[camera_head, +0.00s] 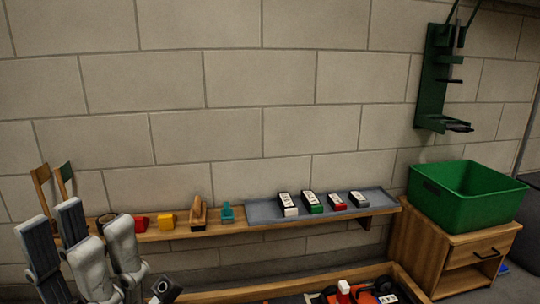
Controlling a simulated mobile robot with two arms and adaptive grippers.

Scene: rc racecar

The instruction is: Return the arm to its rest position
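My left gripper (54,232) is at the lower left, in front of the shelf's left end. Its two dark grey fingers point up and stand apart, with no object between them. Pale, rounded parts of my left arm show just right of the fingers, and the rest of the arm is cut off by the bottom edge. My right gripper is out of the picture.
A wooden shelf (186,232) holds small coloured items and a grey tray (262,212) with several small boxes. A green bin (450,205) stands on a wooden cabinet (430,252). A wooden-edged surface (290,284) holds red and black parts, partly cut off.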

